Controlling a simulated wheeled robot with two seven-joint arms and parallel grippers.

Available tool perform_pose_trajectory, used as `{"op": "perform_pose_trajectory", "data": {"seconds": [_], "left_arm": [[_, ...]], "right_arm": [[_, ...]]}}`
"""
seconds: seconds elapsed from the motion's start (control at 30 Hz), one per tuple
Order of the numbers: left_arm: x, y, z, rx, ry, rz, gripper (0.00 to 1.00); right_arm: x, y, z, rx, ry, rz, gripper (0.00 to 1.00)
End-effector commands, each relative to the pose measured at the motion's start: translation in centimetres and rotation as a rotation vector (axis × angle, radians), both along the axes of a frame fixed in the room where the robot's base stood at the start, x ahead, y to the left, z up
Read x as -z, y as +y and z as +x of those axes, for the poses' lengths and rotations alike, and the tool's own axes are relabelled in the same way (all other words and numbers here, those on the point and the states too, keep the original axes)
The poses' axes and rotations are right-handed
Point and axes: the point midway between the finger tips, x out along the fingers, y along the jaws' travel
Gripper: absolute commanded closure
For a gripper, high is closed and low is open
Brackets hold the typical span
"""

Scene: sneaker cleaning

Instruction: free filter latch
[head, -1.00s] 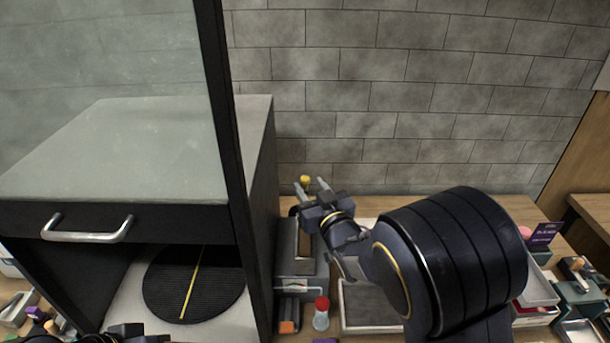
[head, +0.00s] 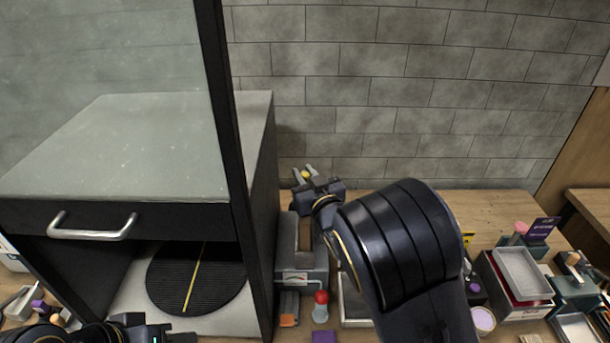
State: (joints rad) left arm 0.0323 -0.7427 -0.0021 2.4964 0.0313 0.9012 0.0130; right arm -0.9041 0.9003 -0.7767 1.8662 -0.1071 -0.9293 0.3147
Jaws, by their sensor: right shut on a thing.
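A small yellow knob (head: 306,174), which looks like the filter latch, shows at the back of the table beside the cabinet. My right gripper (head: 304,173) is shut on this knob, with a finger on either side of it. A narrow grey unit with a gauge label (head: 300,278) stands in front of it, against the cabinet's right side; my gripper hides what lies under the knob. My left gripper (head: 168,333) is at the bottom left edge, in front of the cabinet. Its fingers are too cut off to tell their state.
The dark cabinet (head: 140,220) with a glass panel and a metal handle (head: 92,227) fills the left. A black ribbed disc (head: 196,279) lies inside it. A red-capped bottle (head: 320,308) stands near the grey unit. Trays (head: 522,272) and small items crowd the right.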

Motion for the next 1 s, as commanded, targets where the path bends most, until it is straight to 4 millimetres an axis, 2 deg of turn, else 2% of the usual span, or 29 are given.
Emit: {"op": "perform_pose_trajectory", "data": {"seconds": [0.27, 0.43, 0.57, 0.67, 1.0], "left_arm": [[1.9, 0.0, 0.0, 0.000, 0.000, 0.000, 0.64], [4.0, 0.0, 0.0, 0.000, 0.000, 0.000, 0.64], [4.8, 0.0, 0.0, 0.000, 0.000, 0.000, 0.64], [4.4, 0.0, 0.0, 0.000, 0.000, 0.000, 0.64], [0.5, 0.0, 0.0, 0.000, 0.000, 0.000, 0.64]], "right_arm": [[0.3, -0.5, 0.1, -0.055, -0.003, 0.006, 1.00], [0.4, -1.2, 0.2, -0.153, -0.005, 0.006, 1.00], [0.1, -1.8, 0.4, -0.258, -0.005, 0.005, 1.00], [-0.2, -2.2, 0.6, -0.352, -0.002, 0.004, 1.00], [-0.5, -3.1, 1.3, -0.681, 0.002, 0.001, 1.00]]}}
